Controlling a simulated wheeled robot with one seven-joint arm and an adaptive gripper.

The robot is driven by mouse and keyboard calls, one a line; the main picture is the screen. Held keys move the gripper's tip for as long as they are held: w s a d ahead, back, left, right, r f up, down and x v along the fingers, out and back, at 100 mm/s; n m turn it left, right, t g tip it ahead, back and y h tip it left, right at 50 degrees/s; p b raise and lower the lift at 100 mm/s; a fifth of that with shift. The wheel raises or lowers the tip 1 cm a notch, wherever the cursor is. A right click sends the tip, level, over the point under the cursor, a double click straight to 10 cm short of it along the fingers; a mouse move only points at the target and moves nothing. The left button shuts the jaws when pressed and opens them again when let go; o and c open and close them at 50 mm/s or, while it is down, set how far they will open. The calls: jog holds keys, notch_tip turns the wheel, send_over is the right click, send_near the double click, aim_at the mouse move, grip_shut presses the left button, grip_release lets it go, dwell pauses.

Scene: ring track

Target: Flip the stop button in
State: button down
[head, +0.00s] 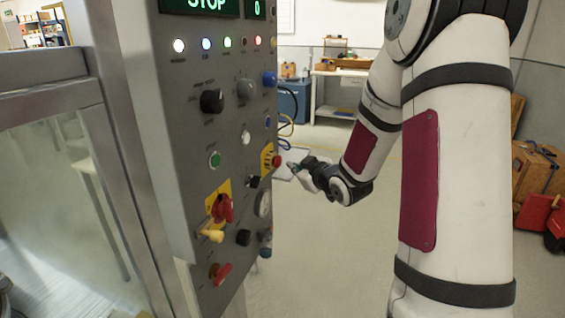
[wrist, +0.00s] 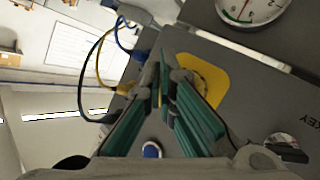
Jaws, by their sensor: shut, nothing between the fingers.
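A grey control panel (head: 160,120) stands at the left in the head view. A red button (head: 277,161) on a yellow plate (head: 266,158) sits near its right edge and looks like the stop button. My gripper (head: 290,167) is right at this button, on its right side; I cannot tell whether it touches. In the wrist view my gripper (wrist: 167,68) has its teal fingers closed together at the tips and holds nothing. The yellow plate (wrist: 214,78) shows behind the fingers, which hide the button there.
Near the button are a round gauge (head: 264,204), a red switch (head: 223,208) on yellow, a yellow lever (head: 211,236) and several knobs and lamps. Blue and yellow cables (wrist: 122,50) hang at the panel's edge in the wrist view. Open floor lies to the panel's right.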

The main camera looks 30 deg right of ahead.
jog(key=shift+s, duration=0.1)
jog(key=shift+s+d+p, duration=0.45)
jog(key=shift+s+d, duration=0.35)
jog(key=shift+s, duration=0.15)
jog(key=shift+s+d+p, duration=0.4)
jog(key=shift+s+d, duration=0.35)
jog(key=shift+s, duration=0.2)
jog(key=s+a+r+m+g+h+p, duration=0.25)
jog(key=s+a+r+g+p, duration=0.3)
jog(key=s+a+r, duration=0.75)
jog(key=s+a+r+m+g+y+p, duration=0.1)
jog(key=s+a+r+g+y, duration=0.1)
jog(key=s+a, duration=0.4)
jog(key=s+a+r+m+g+y+p, duration=0.1)
jog(key=s+a, duration=0.5)
jog(key=s, duration=1)
notch_tip(320, 180, up, 2)
jog(key=shift+s+r+g+y+p, duration=0.1)
jog(key=shift+s+g+y+p, duration=0.3)
jog(key=shift+g+p, duration=0.45)
